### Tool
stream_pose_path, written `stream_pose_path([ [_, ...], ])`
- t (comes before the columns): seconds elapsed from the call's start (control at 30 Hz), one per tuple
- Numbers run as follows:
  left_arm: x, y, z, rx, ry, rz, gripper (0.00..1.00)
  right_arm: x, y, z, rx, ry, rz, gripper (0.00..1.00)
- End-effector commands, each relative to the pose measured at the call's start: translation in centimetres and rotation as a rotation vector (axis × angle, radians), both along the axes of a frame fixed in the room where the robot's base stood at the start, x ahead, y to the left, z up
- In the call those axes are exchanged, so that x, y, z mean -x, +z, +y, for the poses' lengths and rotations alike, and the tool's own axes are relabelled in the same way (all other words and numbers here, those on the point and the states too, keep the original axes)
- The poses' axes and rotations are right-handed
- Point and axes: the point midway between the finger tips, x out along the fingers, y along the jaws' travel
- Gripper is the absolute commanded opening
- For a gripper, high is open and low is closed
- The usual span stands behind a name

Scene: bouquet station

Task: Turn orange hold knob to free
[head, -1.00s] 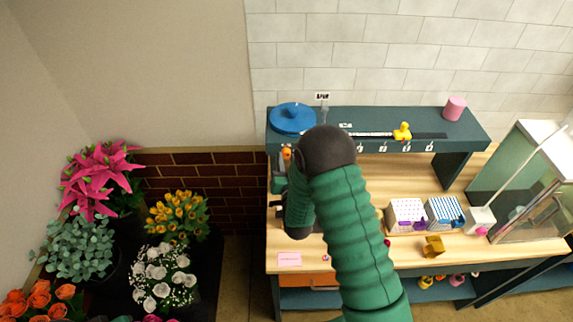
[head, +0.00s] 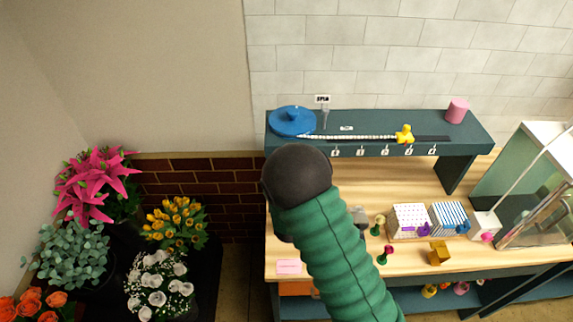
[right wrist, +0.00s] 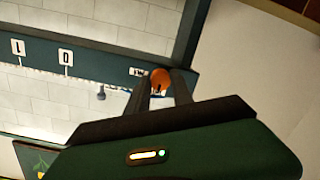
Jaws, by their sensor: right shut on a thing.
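The orange knob (right wrist: 160,79) shows in the right wrist view, on the dark teal edge of the bench shelf, next to a small white label. My right gripper (right wrist: 161,88) is shut on the orange knob, with one finger on each side of it. In the head view my green right arm (head: 335,245) reaches up over the bench and its dark rounded joint hides the gripper and the knob. My left gripper is in neither view.
The shelf (head: 470,148) carries a blue disc (head: 292,121), a yellow slider (head: 404,134) and a pink cylinder (head: 457,110). Patterned boxes (head: 409,220) and a glass case (head: 535,190) stand to the right. Potted flowers (head: 98,186) fill the left.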

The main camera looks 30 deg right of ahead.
Motion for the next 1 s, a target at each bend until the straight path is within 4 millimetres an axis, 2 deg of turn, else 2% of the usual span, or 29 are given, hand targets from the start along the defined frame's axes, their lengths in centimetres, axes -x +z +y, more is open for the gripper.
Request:
stream_pose_path([
  [0.03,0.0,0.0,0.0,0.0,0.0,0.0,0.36,-0.35,0.64,0.01,0.012,0.002,-0.013,0.0],
  [0.53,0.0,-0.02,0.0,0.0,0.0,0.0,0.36,-0.35,0.61,0.01,0.027,0.002,-0.002,0.0],
  [0.57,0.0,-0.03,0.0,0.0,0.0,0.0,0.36,-0.35,0.61,0.01,0.027,0.002,-0.002,0.3],
  [0.7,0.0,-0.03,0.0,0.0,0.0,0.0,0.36,-0.27,0.42,0.02,0.025,0.002,0.003,0.48],
  [1.0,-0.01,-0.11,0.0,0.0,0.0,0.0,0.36,0.04,0.22,0.07,0.022,0.001,0.007,0.49],
])
